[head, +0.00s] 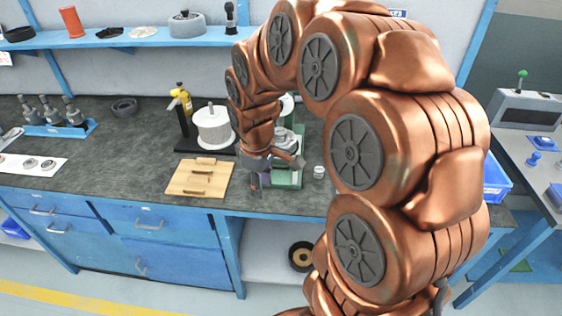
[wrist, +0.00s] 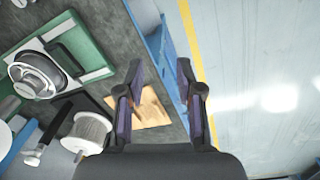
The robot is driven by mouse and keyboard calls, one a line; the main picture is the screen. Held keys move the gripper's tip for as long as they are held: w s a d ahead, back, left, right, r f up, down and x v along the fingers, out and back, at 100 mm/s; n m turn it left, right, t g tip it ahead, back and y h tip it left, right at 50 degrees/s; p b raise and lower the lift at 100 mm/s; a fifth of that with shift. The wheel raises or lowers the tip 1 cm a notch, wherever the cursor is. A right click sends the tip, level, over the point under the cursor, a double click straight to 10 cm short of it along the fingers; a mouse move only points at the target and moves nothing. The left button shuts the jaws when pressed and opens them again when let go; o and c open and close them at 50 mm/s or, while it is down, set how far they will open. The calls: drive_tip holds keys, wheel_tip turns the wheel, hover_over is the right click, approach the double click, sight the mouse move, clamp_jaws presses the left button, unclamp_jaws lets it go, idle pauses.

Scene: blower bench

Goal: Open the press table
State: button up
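A green-based bench device (head: 287,180) stands near the front edge of the bench, partly hidden behind my gripper (head: 272,170). It may be the press table, but I cannot tell for sure. In the wrist view, its green plate (wrist: 93,45) is at the upper left, carrying a round metal body (wrist: 36,74) and a dark curved handle (wrist: 66,58). My gripper (wrist: 161,85) has its two fingers spread apart with nothing between them. It is above the bench's front edge, and the green device is off to its left in the wrist view.
A wooden board (head: 200,178) with handles lies left of my gripper. Behind it stand a white spool (head: 213,130) on a black stand and a yellow bottle (head: 183,100). A small silver cylinder (head: 319,172) is to the right. Blue drawers (head: 130,235) front the bench.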

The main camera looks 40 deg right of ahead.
drive_tip(key=w+d+f+n+p, duration=0.1)
drive_tip(key=w+d+f+n, duration=0.15)
drive_tip(key=w+d, duration=0.65)
drive_tip(key=n+t+p, duration=0.1)
approach(281, 169)
drive_tip(key=shift+h, duration=0.4)
drive_tip(key=shift+w+d+f+p, duration=0.15)
drive_tip(key=shift+f+p, duration=0.3)
drive_tip(key=shift+f, duration=0.8)
drive_tip(key=shift+w+d+f+p, duration=0.15)
drive_tip(key=shift+f+p, duration=0.25)
drive_tip(key=shift+f, duration=0.9)
drive_tip(key=shift+w+f+p, duration=0.25)
drive_tip(key=shift+f+p, duration=0.2)
drive_tip(key=shift+f, duration=0.8)
drive_tip(key=shift+c, duration=0.3)
clamp_jaws()
